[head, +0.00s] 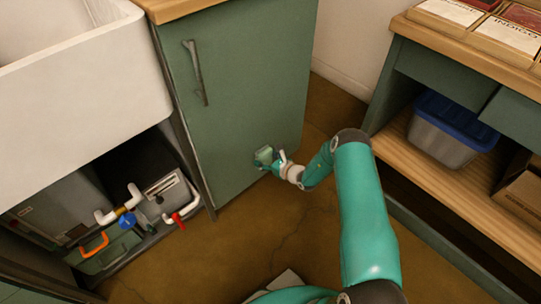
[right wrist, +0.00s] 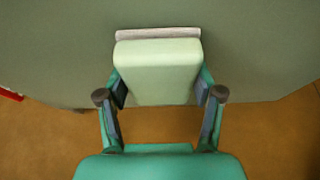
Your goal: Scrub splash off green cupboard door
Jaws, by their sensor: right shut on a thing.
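The green cupboard door (head: 245,90) stands upright in the middle of the head view, with a long metal handle near its upper left. My right gripper (head: 269,160) is at the lower right part of the door. It is shut on a pale green block with a grey pad (right wrist: 158,33) on its far side. In the right wrist view, the scrubber block (right wrist: 157,72) sits between both fingers, its pad facing the door and seeming to touch it. I see no splash on the visible door; the patch behind the pad is hidden. My left gripper is not in view.
A white sink (head: 80,85) is at the left, with an open space below holding pipes, a red valve handle (head: 178,220) and a grey box. At the right, a wooden shelf (head: 440,185) bears a blue-lidded bin (head: 445,130) and a cardboard box. Brown floor lies between.

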